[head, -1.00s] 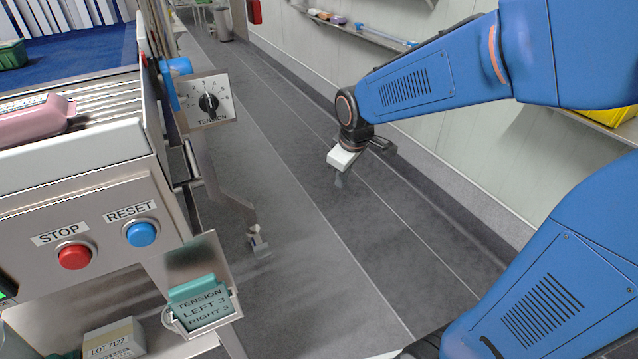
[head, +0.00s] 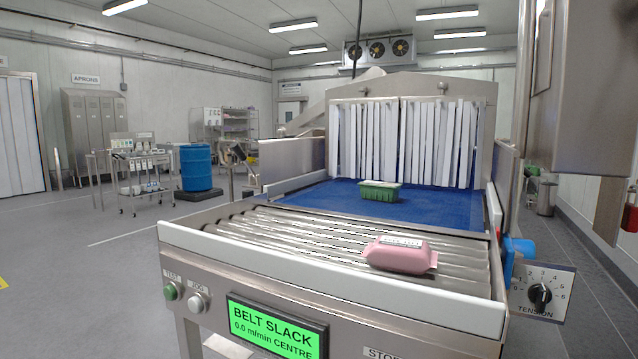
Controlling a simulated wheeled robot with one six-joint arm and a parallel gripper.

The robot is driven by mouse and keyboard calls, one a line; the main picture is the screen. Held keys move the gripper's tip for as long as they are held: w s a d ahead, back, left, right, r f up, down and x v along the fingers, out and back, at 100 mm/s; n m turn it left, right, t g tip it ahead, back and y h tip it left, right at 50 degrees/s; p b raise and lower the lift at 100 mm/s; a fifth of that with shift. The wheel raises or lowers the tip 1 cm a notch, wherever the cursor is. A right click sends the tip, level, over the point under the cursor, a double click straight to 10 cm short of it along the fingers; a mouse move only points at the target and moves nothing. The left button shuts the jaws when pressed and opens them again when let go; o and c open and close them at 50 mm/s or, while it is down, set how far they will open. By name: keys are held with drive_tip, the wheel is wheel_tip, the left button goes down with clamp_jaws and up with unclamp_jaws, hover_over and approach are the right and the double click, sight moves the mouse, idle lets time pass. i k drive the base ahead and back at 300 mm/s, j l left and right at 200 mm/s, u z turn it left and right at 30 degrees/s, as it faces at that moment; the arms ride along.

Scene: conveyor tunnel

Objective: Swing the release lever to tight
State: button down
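No part that I can surely call the release lever shows now. A tension dial (head: 540,295) with a black knob sits on a plate at the conveyor's right side. A blue part (head: 516,252) sticks out just above and left of it. The green screen (head: 274,333) on the conveyor front reads "BELT SLACK 0.0 m/min CENTRE". My gripper is not in view.
A pink pack (head: 400,255) lies on the rollers (head: 300,238). A green tray (head: 379,191) sits on the blue belt (head: 330,200) before the strip curtain (head: 410,140). Steel housing blocks the upper right. Floor at left is clear.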

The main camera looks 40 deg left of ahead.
sight(235, 146)
drive_tip(key=l+u, duration=0.1)
drive_tip(key=u, duration=0.85)
drive_tip(key=k+l+u, duration=0.1)
drive_tip(key=u, duration=0.85)
drive_tip(key=j+z, duration=0.15)
drive_tip(key=j, duration=0.7)
drive_tip(key=k, duration=0.1)
